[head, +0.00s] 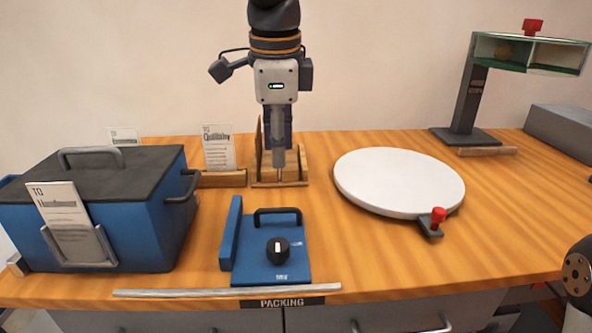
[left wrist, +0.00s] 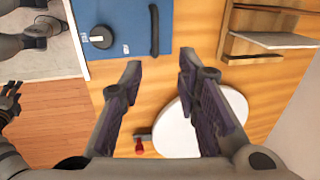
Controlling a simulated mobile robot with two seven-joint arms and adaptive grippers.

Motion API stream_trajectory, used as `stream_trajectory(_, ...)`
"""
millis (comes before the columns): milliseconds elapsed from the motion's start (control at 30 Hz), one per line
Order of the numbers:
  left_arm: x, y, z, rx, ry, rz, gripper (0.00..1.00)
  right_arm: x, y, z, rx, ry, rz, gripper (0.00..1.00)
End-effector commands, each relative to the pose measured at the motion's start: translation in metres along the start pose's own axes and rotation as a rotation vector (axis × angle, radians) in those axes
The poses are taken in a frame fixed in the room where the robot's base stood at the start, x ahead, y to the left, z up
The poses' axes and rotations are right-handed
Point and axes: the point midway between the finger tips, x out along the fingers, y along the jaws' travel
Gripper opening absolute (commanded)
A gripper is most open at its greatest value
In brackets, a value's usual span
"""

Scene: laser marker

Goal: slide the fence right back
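A blue base plate (head: 290,223) with a black knob (head: 278,250) and a black handle (head: 277,211) lies near the table's front. An upright blue bar (head: 231,234), which looks like the fence, runs along its left side. The plate (left wrist: 122,14), knob (left wrist: 101,37) and handle (left wrist: 154,30) also show in the left wrist view; the bar does not clearly show there. My left gripper (head: 278,165) points down behind the plate, apart from it. My right gripper is out of view.
A blue box (head: 150,215) with a dark lid stands left. A white round turntable (head: 400,182) with a red knob (head: 438,216) is at right. A dark post (head: 468,100) rises at back right. Bare table lies between plate and turntable.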

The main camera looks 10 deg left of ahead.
Motion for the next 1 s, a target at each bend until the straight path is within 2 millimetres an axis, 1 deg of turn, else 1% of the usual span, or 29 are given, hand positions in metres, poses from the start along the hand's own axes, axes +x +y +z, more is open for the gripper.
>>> stream_trajectory(33,-0.006,0.005,0.003,0.003,0.004,-0.008,0.3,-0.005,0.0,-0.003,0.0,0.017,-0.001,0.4)
stream_trajectory(67,-0.002,0.006,0.004,0.003,0.003,-0.005,0.3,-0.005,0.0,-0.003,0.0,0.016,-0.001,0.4)
stream_trajectory(167,0.02,0.007,0.004,0.004,0.0,0.004,0.3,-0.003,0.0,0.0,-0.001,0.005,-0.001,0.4)
stream_trajectory(300,0.06,0.007,0.004,0.005,-0.001,0.01,0.3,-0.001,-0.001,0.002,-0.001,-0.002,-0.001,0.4)
stream_trajectory(400,0.085,0.007,0.003,0.004,0.0,0.009,0.3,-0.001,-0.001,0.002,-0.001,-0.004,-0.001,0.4)
stream_trajectory(533,0.109,0.007,0.003,0.004,0.0,0.006,0.3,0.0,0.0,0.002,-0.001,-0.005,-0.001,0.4)
stream_trajectory(600,0.117,0.006,0.003,0.004,0.001,0.005,0.3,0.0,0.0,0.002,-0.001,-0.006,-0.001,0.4)
stream_trajectory(700,0.122,0.006,0.003,0.004,0.001,0.002,0.3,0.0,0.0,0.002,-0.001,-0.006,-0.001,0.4)
stream_trajectory(933,0.123,0.006,0.003,0.004,0.001,0.001,0.3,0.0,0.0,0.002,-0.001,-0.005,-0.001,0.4)
stream_trajectory(967,0.123,0.006,0.003,0.004,0.001,0.001,0.25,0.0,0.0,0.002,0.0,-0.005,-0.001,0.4)
stream_trajectory(1000,0.123,0.006,0.003,0.004,0.001,0.001,0.16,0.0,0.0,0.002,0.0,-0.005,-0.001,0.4)
